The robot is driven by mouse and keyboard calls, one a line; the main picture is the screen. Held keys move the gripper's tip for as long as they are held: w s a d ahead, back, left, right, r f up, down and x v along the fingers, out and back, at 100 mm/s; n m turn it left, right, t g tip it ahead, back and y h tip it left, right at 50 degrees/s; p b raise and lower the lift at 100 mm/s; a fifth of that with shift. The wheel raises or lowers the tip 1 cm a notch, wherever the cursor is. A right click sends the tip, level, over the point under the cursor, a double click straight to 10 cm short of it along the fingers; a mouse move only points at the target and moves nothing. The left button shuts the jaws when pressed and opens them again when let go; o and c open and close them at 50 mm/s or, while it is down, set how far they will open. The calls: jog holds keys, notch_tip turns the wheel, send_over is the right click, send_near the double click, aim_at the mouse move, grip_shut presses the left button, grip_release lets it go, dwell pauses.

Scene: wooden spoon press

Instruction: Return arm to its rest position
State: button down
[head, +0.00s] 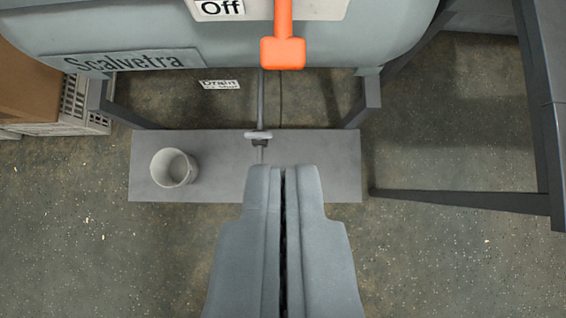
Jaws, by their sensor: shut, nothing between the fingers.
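My gripper (284,172) reaches up from the bottom centre of the head view. Its two grey fingers lie side by side, with only a thin dark seam between them and nothing held. The fingertips overlap the grey low platform (325,165) in the picture. Above them is a large grey-green machine body (150,30) with a label reading "Scalvetra" and a panel marked "Off". An orange lever (283,50) hangs down at the top centre, apart from my fingertips in the picture.
A whitish cup (173,167) stands on the platform's left part. A thin pipe with a small valve (259,136) comes down near my fingertips. Dark metal frame legs (460,199) stand at right. A crate (85,105) is at far left. Speckled floor is clear at lower left and right.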

jog(key=s+r+t, duration=0.4)
jog(key=s+r, duration=0.6)
jog(key=s, duration=0.3)
jog(key=s+r+t, duration=0.5)
jog(key=s+r, duration=0.6)
jog(key=s, duration=0.2)
jog(key=shift+s+d, duration=0.2)
jog(key=shift+d, duration=0.15)
